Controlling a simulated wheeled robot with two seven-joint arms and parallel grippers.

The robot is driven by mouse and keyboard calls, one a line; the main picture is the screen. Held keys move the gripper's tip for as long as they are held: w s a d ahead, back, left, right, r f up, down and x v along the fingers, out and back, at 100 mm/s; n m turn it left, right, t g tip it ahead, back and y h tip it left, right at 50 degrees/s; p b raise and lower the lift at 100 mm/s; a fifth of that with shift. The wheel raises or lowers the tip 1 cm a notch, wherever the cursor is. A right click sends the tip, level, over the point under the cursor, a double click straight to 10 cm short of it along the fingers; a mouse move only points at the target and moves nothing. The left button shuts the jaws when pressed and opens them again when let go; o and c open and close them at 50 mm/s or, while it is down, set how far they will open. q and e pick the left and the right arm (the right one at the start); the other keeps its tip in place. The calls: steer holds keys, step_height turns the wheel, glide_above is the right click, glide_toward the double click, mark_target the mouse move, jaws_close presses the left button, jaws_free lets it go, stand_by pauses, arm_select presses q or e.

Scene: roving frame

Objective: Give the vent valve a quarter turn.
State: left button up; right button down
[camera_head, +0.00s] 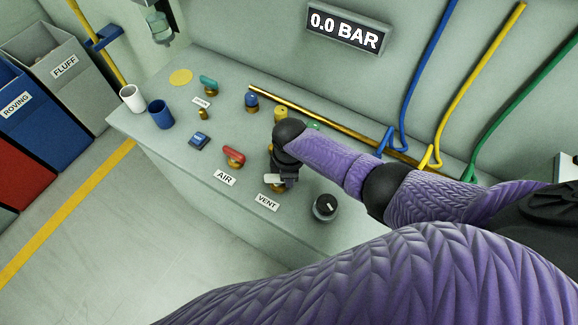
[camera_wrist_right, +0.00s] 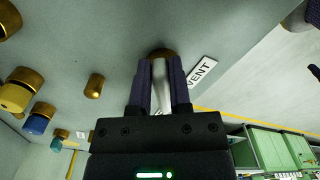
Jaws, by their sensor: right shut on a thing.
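The vent valve has a pale handle, which shows in the head view (camera_head: 272,178) just above the white VENT label (camera_head: 267,202) on the grey bench. In the right wrist view its pale grey lever (camera_wrist_right: 161,85) lies between my two dark fingers, over a brass base (camera_wrist_right: 161,54). My right gripper (camera_head: 276,180) reaches down over the valve and is shut on this lever; the fingers show in the right wrist view (camera_wrist_right: 160,80). The gripper partly hides the valve in the head view. My left gripper is not in view.
A red-handled valve (camera_head: 233,157) by the AIR label stands left of the vent valve, a black knob (camera_head: 325,206) right. Several coloured valves and a brass pipe (camera_head: 300,113) lie behind. The wall display (camera_head: 345,27) reads 0.0 BAR. Two cups (camera_head: 160,114) stand at the left end.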

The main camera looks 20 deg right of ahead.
steer(key=m, duration=0.1)
steer(key=m+p, duration=0.1)
steer(key=m, duration=0.1)
steer(key=shift+s+a+r, duration=0.1)
steer(key=shift+s+a, duration=0.15)
steer(key=shift+s, duration=0.1)
steer(key=shift+s+a+m+p, duration=0.1)
steer(key=shift+m+p, duration=0.3)
steer(key=shift+m, duration=0.4)
steer(key=shift+s+a+m+p, duration=0.1)
steer(key=shift+m+p, duration=0.25)
steer(key=shift+m, duration=0.45)
steer(key=c, duration=0.6)
jaws_free()
steer(key=shift+o, duration=0.2)
step_height(320, 180, up, 10)
steer(key=p, duration=0.5)
steer(key=shift+p, duration=0.3)
